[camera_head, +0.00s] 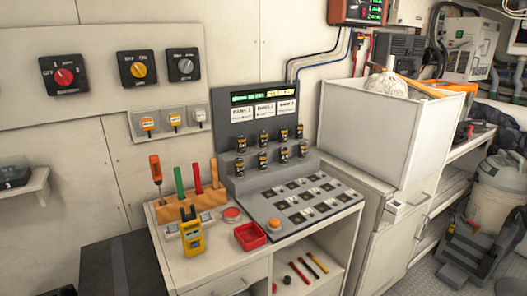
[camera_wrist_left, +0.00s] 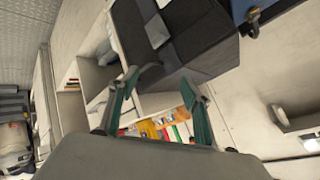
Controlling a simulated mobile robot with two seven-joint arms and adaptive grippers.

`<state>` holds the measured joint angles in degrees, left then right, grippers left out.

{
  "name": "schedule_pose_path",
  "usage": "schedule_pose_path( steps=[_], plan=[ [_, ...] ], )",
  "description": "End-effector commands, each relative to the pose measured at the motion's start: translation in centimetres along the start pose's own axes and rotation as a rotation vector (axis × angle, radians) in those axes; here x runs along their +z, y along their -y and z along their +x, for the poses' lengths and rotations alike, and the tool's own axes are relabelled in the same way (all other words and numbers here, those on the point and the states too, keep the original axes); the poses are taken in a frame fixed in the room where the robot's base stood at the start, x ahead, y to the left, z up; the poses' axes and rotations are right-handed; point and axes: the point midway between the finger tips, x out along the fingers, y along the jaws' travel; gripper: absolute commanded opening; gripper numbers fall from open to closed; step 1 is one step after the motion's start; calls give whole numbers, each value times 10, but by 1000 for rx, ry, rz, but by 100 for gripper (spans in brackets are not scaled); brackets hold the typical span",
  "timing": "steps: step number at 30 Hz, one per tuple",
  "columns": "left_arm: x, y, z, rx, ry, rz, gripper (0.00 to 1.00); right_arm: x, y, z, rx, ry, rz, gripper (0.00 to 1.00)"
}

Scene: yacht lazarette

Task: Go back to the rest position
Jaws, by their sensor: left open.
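My left gripper (camera_wrist_left: 160,80) shows in the left wrist view, with its two teal fingers spread apart. Nothing is held between them. Past the fingers are a dark box-like block and a light cabinet with open shelves, seen at a steep tilt. Neither gripper shows in the head view. My right gripper is in no frame.
In the head view, a control console (camera_head: 300,195) stands on a counter. A wooden holder with tools (camera_head: 190,200), a yellow meter (camera_head: 192,235) and a red tray (camera_head: 250,236) are beside it. A white bin (camera_head: 385,135) stands right; a grey vacuum (camera_head: 495,195) is on the floor.

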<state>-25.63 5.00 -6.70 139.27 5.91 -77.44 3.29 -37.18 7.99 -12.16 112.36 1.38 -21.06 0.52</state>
Motion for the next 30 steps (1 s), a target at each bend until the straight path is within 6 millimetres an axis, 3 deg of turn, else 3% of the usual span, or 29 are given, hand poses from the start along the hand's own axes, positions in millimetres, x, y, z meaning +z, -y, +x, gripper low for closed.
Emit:
schedule_pose_path(
  steps=[3, 12, 23, 30],
  plan=[
    [36, 2, -9, -18, 100, 86, 48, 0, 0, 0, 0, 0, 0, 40],
    [104, 12, -36, -51, 307, 267, 48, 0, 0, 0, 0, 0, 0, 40],
    [97, -54, 9, 58, 146, 155, 48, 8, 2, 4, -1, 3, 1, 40],
    [98, -116, 38, 157, 12, 28, 48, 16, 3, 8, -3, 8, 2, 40]
  ],
)
